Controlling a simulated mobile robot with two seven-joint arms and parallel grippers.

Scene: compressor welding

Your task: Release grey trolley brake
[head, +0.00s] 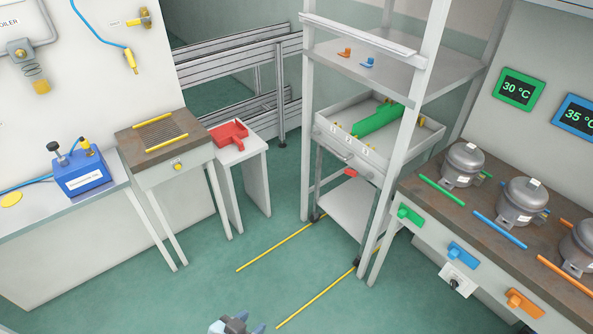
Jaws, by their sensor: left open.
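The grey trolley (345,208) stands inside a tall grey shelf frame, at the inner ends of two yellow floor lines. Its upper tray (326,136) holds a long green part (378,119). A small red lever (351,173) sits below the front of the tray; it may be the brake, but I cannot tell its setting. Casters show at the trolley's base. My left gripper (240,326) is open at the bottom edge, low and well in front of the trolley, touching nothing visible. My right gripper is not in view.
Green floor between the yellow lines (276,246) is clear. At right, a workbench (407,191) carries several grey compressors (463,165). At left stand a blue pump (81,170), a brown-topped table (127,139) and a white stand with a red tray (229,135).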

